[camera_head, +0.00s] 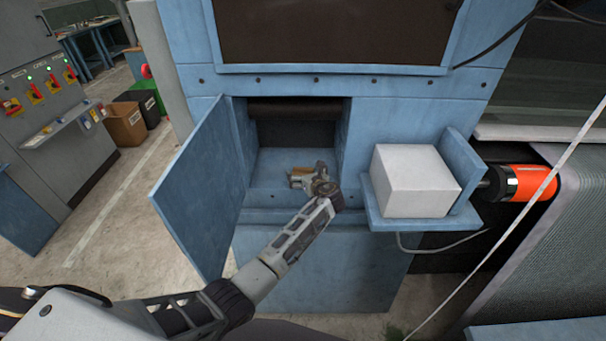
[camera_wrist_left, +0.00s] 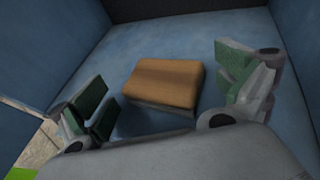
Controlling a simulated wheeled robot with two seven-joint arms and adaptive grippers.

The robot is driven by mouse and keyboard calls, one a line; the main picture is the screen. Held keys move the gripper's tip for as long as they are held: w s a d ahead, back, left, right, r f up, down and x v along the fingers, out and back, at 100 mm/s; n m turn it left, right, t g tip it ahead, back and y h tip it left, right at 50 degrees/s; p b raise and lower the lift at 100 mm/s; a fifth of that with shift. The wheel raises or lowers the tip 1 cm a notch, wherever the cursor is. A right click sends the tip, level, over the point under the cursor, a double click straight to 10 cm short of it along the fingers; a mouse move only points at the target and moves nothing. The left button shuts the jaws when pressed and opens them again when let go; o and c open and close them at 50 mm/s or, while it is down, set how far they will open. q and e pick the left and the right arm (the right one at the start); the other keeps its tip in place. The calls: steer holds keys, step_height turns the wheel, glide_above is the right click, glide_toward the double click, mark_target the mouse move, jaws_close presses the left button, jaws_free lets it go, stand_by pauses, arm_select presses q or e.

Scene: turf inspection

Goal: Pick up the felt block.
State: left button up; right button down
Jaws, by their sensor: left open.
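The felt block (camera_wrist_left: 165,82) is an orange-brown slab with a darker grey underside. It lies on the blue floor of an open compartment. In the left wrist view it sits between and beyond the two spread green-padded fingers of my left gripper (camera_wrist_left: 168,100), which is open and empty. In the head view my left arm reaches into the compartment, and the left gripper (camera_head: 310,180) is at its mouth. A small part of the block (camera_head: 297,178) shows there, mostly hidden by the gripper. My right gripper is in neither view.
The compartment (camera_head: 270,172) is in a blue machine, with its door (camera_head: 205,185) swung open at left. A white box (camera_head: 415,182) stands on a blue shelf at right, beside an orange-black cylinder (camera_head: 520,183). A grey control cabinet (camera_head: 50,95) stands far left.

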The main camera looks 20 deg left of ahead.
mark_target(304, 173)
arm_select(q)
steer(key=shift+w+a, duration=0.15)
steer(key=shift+c, duration=0.4)
steer(key=c, duration=0.7)
steer(key=shift+o, duration=0.2)
steer(key=shift+r+b, duration=0.6)
steer(key=shift+r, duration=4.4)
